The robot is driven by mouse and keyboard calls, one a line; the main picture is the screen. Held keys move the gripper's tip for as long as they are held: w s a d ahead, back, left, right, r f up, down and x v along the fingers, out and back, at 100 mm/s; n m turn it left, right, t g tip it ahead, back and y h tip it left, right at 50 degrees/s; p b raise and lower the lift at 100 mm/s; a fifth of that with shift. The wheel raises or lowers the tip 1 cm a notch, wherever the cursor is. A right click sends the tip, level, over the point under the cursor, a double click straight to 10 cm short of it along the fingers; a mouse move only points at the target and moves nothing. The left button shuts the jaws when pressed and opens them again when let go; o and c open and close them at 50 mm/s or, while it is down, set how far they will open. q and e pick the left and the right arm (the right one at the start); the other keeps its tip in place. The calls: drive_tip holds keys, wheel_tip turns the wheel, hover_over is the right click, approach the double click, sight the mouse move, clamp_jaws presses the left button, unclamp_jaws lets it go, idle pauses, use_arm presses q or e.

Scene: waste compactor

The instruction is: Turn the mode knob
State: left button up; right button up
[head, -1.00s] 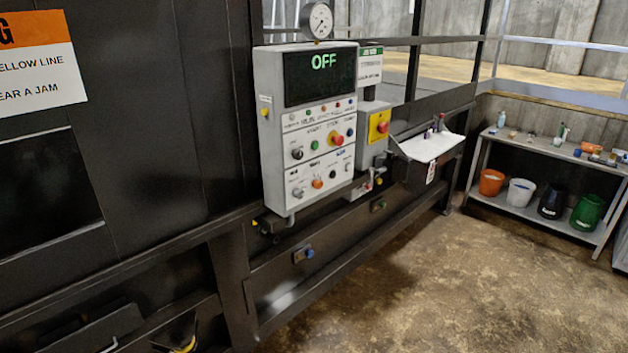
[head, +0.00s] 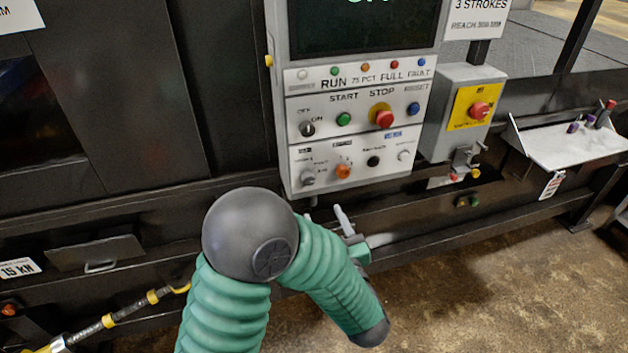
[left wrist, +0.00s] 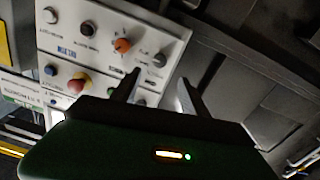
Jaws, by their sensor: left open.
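The grey control panel (head: 350,140) fills the upper middle of the head view. Its lower row holds a grey knob (head: 308,178) at the left, an orange knob (head: 343,171), a black button and a pale knob. The small labels are too blurred to tell which is the mode knob. My left gripper (head: 326,211) is open and empty just below the panel, partly hidden by my arm. In the left wrist view, its two fingers (left wrist: 159,78) point at the panel, with the grey knob (left wrist: 160,60) beyond the gap and the orange knob (left wrist: 122,46) to the left. My right gripper is out of view.
Above the row are an OFF/ON switch (head: 307,129), a green button (head: 344,119), a red stop button (head: 383,118) and a blue button (head: 413,108). A yellow emergency-stop box (head: 468,107) and a white shelf (head: 570,140) stand to the right.

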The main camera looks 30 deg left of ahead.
sight(310, 182)
use_arm(q)
drive_tip(key=p+x, duration=0.2)
drive_tip(key=x, duration=0.9)
drive_tip(key=shift+w+a+r+p, duration=0.15)
drive_tip(key=shift+w+a+p, duration=0.05)
drive_tip(key=shift+w+p, duration=0.15)
drive_tip(key=shift+w+a, duration=0.25)
drive_tip(key=shift+w, duration=0.1)
drive_tip(key=shift+s+a, duration=0.2)
drive_tip(key=shift+a, duration=0.05)
drive_tip(key=shift+c, duration=0.4)
drive_tip(key=shift+a, duration=0.1)
drive_tip(key=shift+c, duration=1.2)
drive_tip(key=shift+w, duration=0.1)
clamp_jaws()
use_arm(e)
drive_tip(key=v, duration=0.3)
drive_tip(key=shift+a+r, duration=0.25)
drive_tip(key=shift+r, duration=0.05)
